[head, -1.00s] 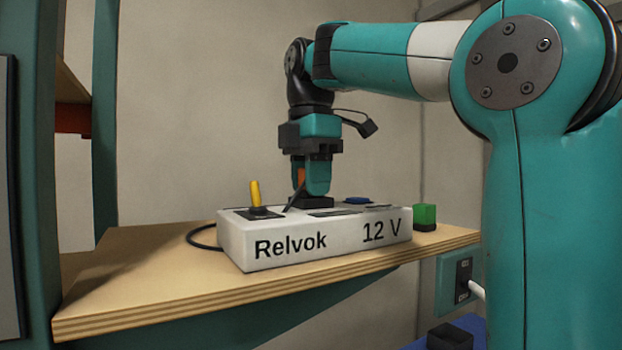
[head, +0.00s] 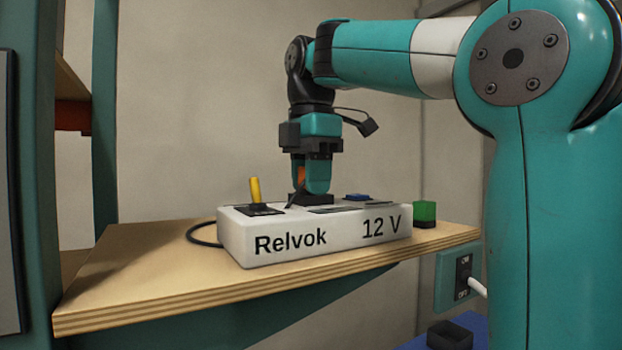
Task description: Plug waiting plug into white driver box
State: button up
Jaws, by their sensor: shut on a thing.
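The white driver box (head: 343,241) lies on the wooden shelf and is marked "Relvok" and "12 V". A yellow lever (head: 255,191) stands up from its left part. My gripper (head: 312,188) points straight down over the middle of the box's top and is shut on the plug (head: 301,174), of which an orange part shows between the fingers. A dark block sits at the fingertips, at the top of the box. I cannot tell whether the plug is seated in a socket or only above it.
The wooden shelf (head: 130,285) has free room left of the box. A black cable (head: 200,238) loops at the box's left end. A green block (head: 425,212) stands to the right.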

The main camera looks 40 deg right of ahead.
jog(key=shift+f+b, duration=0.3)
jog(key=shift+f, duration=0.6)
jog(key=o, duration=0.8)
jog(key=shift+c, duration=0.9)
jog(key=shift+r+p, duration=0.9)
jog(key=shift+p, duration=0.05)
jog(key=o, duration=0.4)
jog(key=shift+r+p, duration=0.3)
jog(key=shift+c, duration=0.2)
jog(key=shift+r+p, duration=2.05)
jog(key=shift+r, duration=0.1)
